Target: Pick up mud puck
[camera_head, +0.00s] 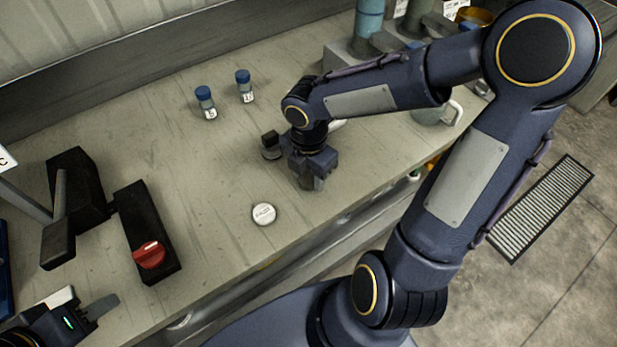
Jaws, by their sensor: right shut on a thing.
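A round white disc (264,214) with dark lettering lies flat on the bench, apart from both grippers. I cannot read its label or tell whether it is the mud puck. My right gripper (312,182) points down at the bench, behind and to the right of the disc. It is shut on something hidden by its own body. A small dark disc with a black block (271,145) shows just left of it; I cannot tell whether they touch. My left gripper (85,313) is at the lower left corner, partly cut off, and its opening is unclear.
Two blue-capped vials (205,103) (244,86) stand at the back. A black device with a red knob (150,255) and a black stand (75,190) are at the left. Teal cylinders (369,18) stand at the back right. The bench around the white disc is clear.

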